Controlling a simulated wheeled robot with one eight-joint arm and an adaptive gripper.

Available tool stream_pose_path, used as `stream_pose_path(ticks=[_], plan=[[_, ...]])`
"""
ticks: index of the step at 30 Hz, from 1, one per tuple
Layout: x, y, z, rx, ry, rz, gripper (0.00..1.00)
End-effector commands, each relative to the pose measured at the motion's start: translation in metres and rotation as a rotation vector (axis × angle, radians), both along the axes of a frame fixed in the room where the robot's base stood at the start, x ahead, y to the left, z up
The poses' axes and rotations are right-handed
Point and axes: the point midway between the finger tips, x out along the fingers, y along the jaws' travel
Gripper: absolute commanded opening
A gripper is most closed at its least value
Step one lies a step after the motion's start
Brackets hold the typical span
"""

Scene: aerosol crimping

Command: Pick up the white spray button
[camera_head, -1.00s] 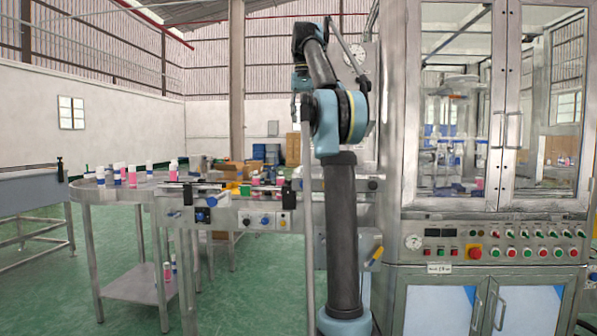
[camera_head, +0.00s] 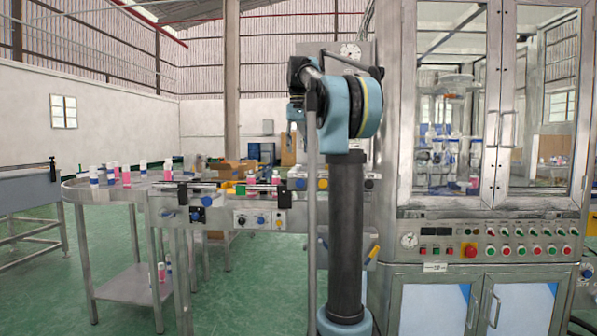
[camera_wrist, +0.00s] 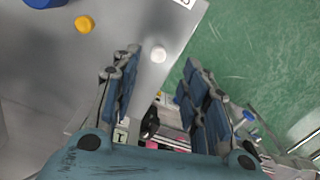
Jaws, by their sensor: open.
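A small white round piece (camera_wrist: 158,54), which looks like the white spray button, lies on a grey metal surface (camera_wrist: 110,55) in the wrist view. It sits near the surface's right edge. My gripper (camera_wrist: 161,66) is open, with its blue-padded fingers spread. In the picture the white piece shows between the two fingertips, nearer the left one. Nothing is between the fingers' pads, and how far the tips are above the surface is hard to tell. I cannot make out the white piece in the head view.
A yellow round piece (camera_wrist: 84,24) and a blue object (camera_wrist: 45,3) lie left of the white piece. Green floor (camera_wrist: 240,40) shows past the edge. In the head view, a conveyor table (camera_head: 105,192) with several pink bottles stands left, a glazed machine cabinet (camera_head: 405,185) right.

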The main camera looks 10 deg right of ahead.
Motion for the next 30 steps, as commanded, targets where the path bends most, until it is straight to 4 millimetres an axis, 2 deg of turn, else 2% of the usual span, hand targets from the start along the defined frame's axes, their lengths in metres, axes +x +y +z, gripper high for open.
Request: stream_pose_path(ticks=[8,18,27,30], plan=[[0.001,-0.001,-0.015,0.0,0.0,0.0,0.41],[0.002,-0.003,-0.055,0.001,-0.001,0.001,0.41],[0.002,-0.003,-0.059,0.001,-0.001,0.001,0.41],[0.002,-0.004,-0.059,0.001,-0.001,0.0,0.3]])
